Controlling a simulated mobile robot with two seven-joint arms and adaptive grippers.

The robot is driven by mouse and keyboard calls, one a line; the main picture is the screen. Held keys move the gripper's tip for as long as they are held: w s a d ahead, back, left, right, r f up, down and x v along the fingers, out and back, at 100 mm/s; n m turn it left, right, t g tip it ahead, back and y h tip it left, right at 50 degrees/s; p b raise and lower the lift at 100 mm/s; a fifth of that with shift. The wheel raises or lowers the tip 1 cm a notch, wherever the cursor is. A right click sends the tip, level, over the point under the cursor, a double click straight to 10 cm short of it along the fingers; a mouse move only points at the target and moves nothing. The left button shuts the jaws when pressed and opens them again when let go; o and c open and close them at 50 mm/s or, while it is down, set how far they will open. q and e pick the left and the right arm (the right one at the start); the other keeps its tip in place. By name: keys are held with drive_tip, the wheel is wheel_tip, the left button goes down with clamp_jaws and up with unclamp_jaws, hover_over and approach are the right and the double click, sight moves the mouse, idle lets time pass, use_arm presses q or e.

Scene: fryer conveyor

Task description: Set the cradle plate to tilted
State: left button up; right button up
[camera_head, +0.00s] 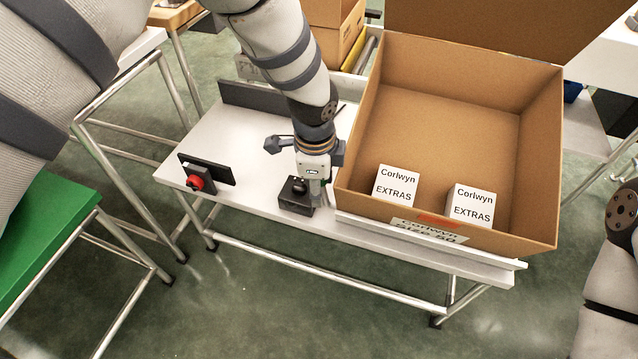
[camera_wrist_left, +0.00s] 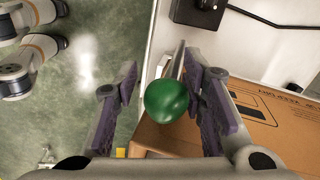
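A green ball knob (camera_wrist_left: 167,101) on a metal rod shows in the left wrist view, between the two fingers of my left gripper (camera_wrist_left: 163,108). The fingers are apart, with a small gap visible on each side of the knob. In the head view my left gripper (camera_head: 318,190) points down at the table's front edge, beside the open cardboard box; the knob cannot be made out there. The box (camera_head: 537,150) covers the right part of the table, so I cannot clearly see the cradle plate or its angle. My right gripper is out of view.
A black box with a round knob (camera_head: 297,194) stands close left of my left gripper. A red rotary switch (camera_head: 198,180) sits farther left on the white table (camera_head: 225,135). Two white Corlwyn cartons (camera_head: 397,187) lie in the box. Floor in front is clear.

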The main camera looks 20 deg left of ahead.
use_arm(q)
drive_tip(key=r, duration=0.3)
drive_tip(key=s+r, duration=0.1)
drive_tip(key=r, duration=0.7)
drive_tip(key=shift+s+r, duration=0.15)
drive_tip(key=shift+r, duration=0.1)
